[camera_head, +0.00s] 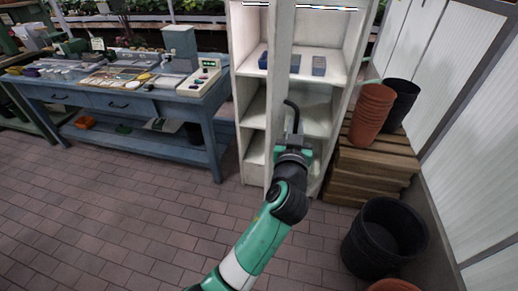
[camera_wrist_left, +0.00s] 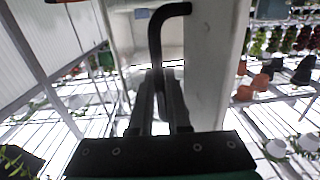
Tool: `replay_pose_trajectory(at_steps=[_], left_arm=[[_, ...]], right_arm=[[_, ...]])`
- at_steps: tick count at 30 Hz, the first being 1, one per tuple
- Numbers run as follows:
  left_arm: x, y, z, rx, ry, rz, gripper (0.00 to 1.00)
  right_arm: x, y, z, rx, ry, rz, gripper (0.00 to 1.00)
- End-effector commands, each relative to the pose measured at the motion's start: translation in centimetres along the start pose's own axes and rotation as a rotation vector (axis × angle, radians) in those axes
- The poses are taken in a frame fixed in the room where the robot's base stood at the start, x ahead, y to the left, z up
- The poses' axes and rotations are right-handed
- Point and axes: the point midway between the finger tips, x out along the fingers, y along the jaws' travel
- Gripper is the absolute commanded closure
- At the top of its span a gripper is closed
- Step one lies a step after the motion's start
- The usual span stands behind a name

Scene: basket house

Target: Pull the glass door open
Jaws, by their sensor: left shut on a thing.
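A white cabinet (camera_head: 246,95) with shelves stands at the centre of the head view. A white upright of the glass door (camera_head: 279,70) crosses its front, and the glass itself is hard to make out. I cannot tell how far the door stands open. The dark bent door handle (camera_head: 293,112) rises above my left gripper (camera_head: 294,138), which is shut on it. In the left wrist view, the handle (camera_wrist_left: 165,14) runs down between the two dark fingers of my left gripper (camera_wrist_left: 160,88). The fingers hide its lower part. My right gripper is not in view.
A blue workbench (camera_head: 150,145) with tools stands left of the cabinet. Wooden pallets (camera_head: 370,165) with stacked pots (camera_head: 372,115) stand close on its right, and a black tub (camera_head: 385,238) is on the floor at lower right. The brick floor (camera_head: 130,220) at lower left is clear.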

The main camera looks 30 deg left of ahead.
Motion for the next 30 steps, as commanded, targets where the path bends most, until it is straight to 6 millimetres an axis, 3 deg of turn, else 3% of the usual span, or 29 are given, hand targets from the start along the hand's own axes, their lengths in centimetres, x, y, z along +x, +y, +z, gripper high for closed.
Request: replay_pose_trajectory(at_steps=[1, 6, 12, 19, 30], left_arm=[[-0.4, 1.9, 1.6, 0.0, -0.019, -0.009, 1.0], [-1.6, 5.1, 1.0, -0.004, -0.036, -0.076, 1.0], [-2.8, 7.2, 0.6, -0.003, -0.026, -0.128, 1.0], [-3.5, 8.4, 0.1, -0.003, -0.004, -0.151, 1.0], [-3.7, 8.5, -0.6, -0.006, 0.01, -0.155, 1.0]], right_arm=[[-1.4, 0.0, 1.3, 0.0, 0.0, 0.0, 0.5], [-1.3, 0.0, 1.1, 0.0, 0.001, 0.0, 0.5], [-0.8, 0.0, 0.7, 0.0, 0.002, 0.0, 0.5], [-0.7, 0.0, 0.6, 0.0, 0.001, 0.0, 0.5], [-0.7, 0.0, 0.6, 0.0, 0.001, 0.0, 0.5]])
